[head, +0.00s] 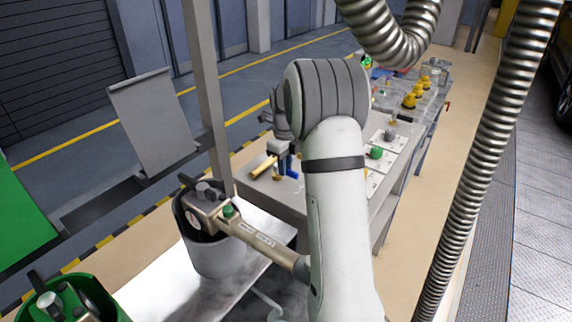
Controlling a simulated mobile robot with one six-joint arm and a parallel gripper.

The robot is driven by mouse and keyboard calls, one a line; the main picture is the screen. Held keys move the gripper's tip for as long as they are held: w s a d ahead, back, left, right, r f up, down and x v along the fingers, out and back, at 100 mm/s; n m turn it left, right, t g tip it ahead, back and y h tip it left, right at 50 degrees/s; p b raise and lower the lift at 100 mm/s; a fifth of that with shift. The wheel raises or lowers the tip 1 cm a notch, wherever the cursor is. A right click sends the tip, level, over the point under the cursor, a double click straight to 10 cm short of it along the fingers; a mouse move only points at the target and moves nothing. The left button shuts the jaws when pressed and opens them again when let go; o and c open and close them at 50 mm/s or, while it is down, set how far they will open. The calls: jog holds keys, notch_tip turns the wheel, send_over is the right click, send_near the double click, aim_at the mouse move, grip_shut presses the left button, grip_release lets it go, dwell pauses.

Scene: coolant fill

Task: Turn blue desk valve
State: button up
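The blue desk valve (291,171) is at the near left end of the grey desk (330,212), with brass-coloured pipe parts (263,168) beside it. Only a small part of its blue body shows; my gripper and arm hide the rest. My gripper (279,150) is small in the head view, at the left of my arm's elbow. It points down at the blue valve and overlaps its top. I cannot tell whether it touches the valve or whether its fingers are open or shut.
A grey bucket (214,258) holding a nozzle with a green button (228,211) stands in front of the desk. Green (376,153) and yellow (409,101) fittings line the desk farther back. A grey post (207,90) and ribbed hoses (478,170) flank my arm.

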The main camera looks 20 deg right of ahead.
jog(key=o, duration=0.3)
jog(key=shift+o, duration=0.2)
jog(key=shift+r, duration=0.1)
notch_tip(320, 180, up, 8)
jog(key=shift+f, duration=0.1)
dwell(0.4)
